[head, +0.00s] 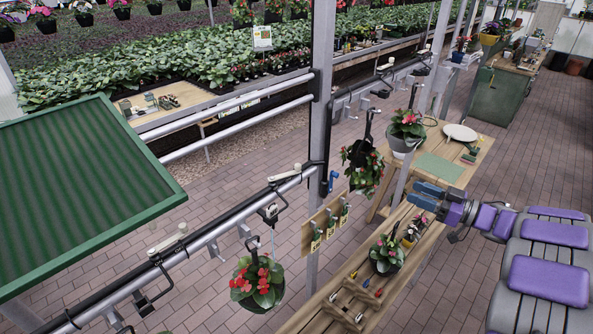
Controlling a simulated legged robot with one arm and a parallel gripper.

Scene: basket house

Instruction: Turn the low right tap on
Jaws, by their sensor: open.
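Tap-like fittings with pale levers sit along the metal pipes: one on the near pipe at the left (167,240), one nearer the post (287,170), and one farther back on the right (385,65). A small blue tap-like fitting (333,180) sits low on the right side of the upright post (320,110). I cannot tell from this view which is the low right tap, or whether any is on. My gripper (414,193) is open and empty, with blue fingers pointing left. It is right of the post and apart from all these fittings.
A hanging pot with red flowers (257,282) is under the near pipe. A wooden bench (470,150) stands behind the arm.

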